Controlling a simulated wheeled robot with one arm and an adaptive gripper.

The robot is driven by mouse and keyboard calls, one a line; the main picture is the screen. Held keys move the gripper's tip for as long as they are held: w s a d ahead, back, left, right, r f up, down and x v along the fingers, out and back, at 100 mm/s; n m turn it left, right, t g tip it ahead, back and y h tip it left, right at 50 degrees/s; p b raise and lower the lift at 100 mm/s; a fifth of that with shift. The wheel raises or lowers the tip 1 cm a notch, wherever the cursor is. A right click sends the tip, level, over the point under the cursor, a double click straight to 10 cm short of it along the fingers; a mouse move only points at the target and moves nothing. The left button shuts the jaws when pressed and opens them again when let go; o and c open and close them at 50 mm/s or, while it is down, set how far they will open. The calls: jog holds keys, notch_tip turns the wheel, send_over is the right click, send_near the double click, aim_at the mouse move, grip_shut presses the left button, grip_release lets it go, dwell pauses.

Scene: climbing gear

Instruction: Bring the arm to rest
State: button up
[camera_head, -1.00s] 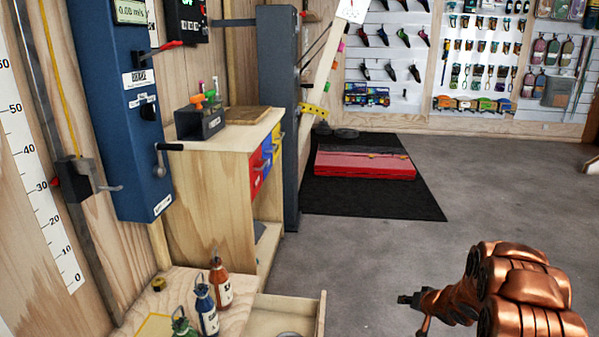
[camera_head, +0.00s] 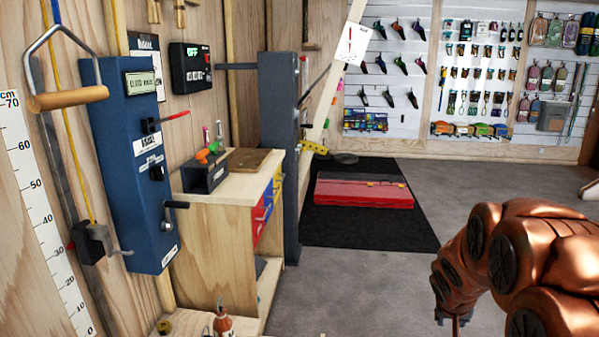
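My copper-coloured arm fills the lower right of the head view, its links bunched and folded close to the camera. My gripper (camera_head: 454,320) hangs at the arm's lower left end, over the grey floor. Only a small dark part of it shows at the bottom edge, so whether it is open or shut cannot be told. I see nothing held in the part that shows.
A blue test box (camera_head: 137,165) with a crank is on the left wall. A wooden cabinet (camera_head: 212,240) with coloured drawers stands beside a dark column (camera_head: 281,150). A red case (camera_head: 363,190) lies on a black mat (camera_head: 340,236). Grey floor (camera_head: 350,290) is clear around the arm.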

jog(key=s+a+r+n+g+y+p, duration=0.1)
jog(key=s+a+r+p, duration=0.3)
jog(key=s, duration=0.7)
jog(key=s+a+r+n+g+y+p, duration=0.1)
jog(key=s+a+r+g+p, duration=0.2)
jog(key=s+r, duration=0.7)
jog(key=s+a+r+n+g+y+p, duration=0.1)
jog(key=s+a+r+g+p, duration=0.1)
jog(key=s+a+r+p, duration=0.5)
jog(key=s+a, duration=0.3)
jog(key=s, duration=0.3)
jog(key=shift+s+a+y, duration=0.25)
jog(key=shift+a+y, duration=0.05)
jog(key=shift+y, duration=0.1)
jog(key=shift+a, duration=0.1)
